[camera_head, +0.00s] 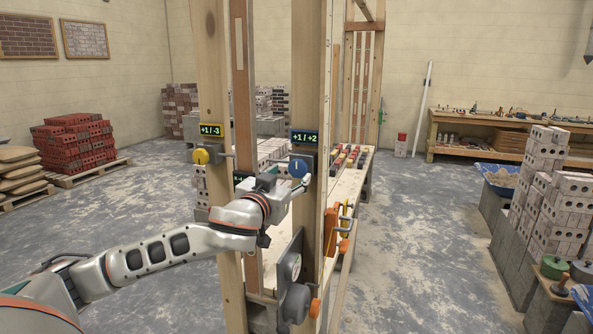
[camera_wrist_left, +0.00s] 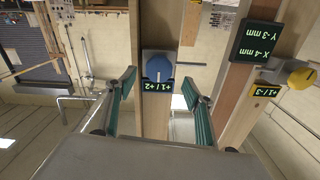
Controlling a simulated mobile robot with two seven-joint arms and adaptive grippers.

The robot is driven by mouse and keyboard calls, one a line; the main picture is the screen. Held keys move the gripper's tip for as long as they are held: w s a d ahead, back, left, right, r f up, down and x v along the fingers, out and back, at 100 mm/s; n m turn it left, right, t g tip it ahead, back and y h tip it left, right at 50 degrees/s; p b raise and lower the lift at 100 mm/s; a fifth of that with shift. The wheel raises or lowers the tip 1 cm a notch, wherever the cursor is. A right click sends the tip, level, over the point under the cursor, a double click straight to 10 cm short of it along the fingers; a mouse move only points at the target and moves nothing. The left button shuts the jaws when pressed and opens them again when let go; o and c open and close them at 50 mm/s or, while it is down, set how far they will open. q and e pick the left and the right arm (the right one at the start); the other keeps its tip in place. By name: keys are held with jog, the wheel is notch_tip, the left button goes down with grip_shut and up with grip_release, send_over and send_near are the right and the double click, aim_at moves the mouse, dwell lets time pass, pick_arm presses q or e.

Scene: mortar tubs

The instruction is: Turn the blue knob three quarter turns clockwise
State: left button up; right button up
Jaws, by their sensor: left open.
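The blue knob (camera_head: 298,168) is round with a white pointer line that looks about vertical. It sits on a grey plate on a wooden post, below a display (camera_head: 305,137) reading +1 / +2. My left gripper (camera_head: 296,187) is in front of the post, close to the knob, and its fingers are partly hidden by the wrist. In the left wrist view, which is upside down, the knob (camera_wrist_left: 159,69) shows between and beyond the two open green-padded fingers (camera_wrist_left: 160,80). No contact is visible. My right gripper is in neither view.
A yellow knob (camera_head: 201,156) with a +1 / -3 display (camera_head: 211,130) is on the post to the left. Orange-handled clamps (camera_head: 334,230) are right of the blue knob's post. A position screen (camera_wrist_left: 257,42) reads X-4 mm, Y-3 mm. Brick stacks (camera_head: 80,146) stand farther off.

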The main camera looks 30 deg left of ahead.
aim_at(297, 169)
pick_arm(q)
jog(key=shift+x, duration=2.75)
jog(key=shift+d, duration=0.1)
jog(key=c, duration=1.1)
